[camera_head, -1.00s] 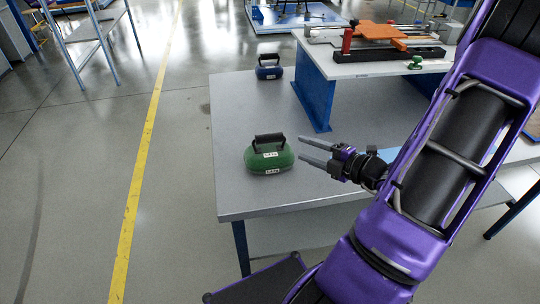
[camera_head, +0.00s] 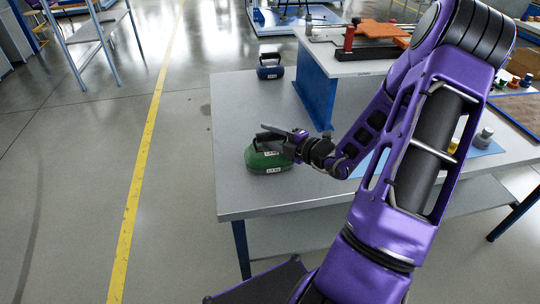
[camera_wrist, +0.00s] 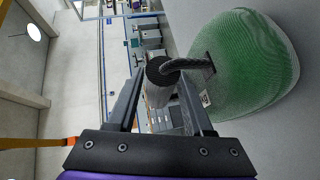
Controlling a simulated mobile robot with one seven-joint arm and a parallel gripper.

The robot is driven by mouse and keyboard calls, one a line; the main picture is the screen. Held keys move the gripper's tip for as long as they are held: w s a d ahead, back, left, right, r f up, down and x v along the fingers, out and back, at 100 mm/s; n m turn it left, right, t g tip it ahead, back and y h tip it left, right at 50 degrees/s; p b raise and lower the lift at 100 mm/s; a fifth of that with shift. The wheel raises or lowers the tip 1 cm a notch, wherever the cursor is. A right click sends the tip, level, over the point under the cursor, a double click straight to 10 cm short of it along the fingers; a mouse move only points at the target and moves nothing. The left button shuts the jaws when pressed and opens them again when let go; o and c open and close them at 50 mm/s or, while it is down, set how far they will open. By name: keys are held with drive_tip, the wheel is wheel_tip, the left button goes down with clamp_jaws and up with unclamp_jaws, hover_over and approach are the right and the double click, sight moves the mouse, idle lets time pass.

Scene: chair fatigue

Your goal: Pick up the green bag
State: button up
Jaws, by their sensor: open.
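The green bag (camera_head: 268,164) with white labels sits on the grey table near its front left corner, its black handle on top. My gripper (camera_head: 275,133) is at the handle, coming in from the right with its fingers pointing left. In the wrist view the green bag (camera_wrist: 248,62) fills the right side. There the dark handle (camera_wrist: 172,66) shows between the two open fingers, near their tips. I cannot tell whether a finger touches it. In the head view, my gripper partly hides the handle.
The grey table (camera_head: 240,115) is clear between the two bags.

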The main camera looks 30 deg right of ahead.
clamp_jaws()
idle(1.4)
drive_tip(key=shift+r, duration=0.15)
